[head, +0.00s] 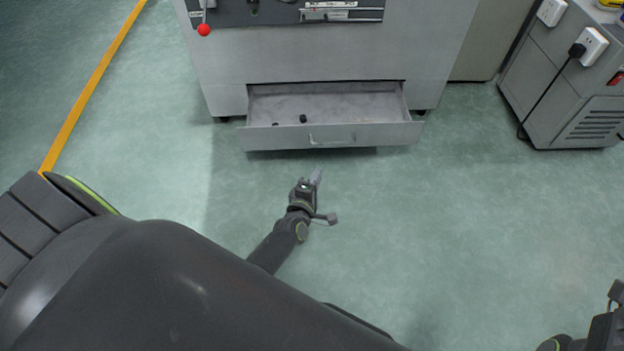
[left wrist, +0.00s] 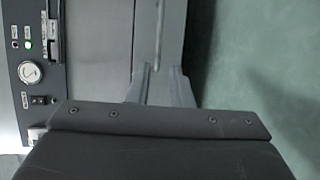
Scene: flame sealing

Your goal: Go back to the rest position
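My left gripper (head: 315,178) is over the floor just in front of the machine's open drawer (head: 270,141), apart from its front panel in the head view. Its two fingers show spread apart with nothing between them in the left wrist view (left wrist: 161,82). Part of my right arm shows at the lower right corner of the head view; its fingers are out of the frame.
A grey machine (head: 330,60) stands ahead with its bottom drawer pulled out; small dark items (head: 303,118) lie in it. A red knob (head: 204,30) is on its panel. A grey cabinet (head: 555,85) with a plugged cable stands right. The green floor is clear.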

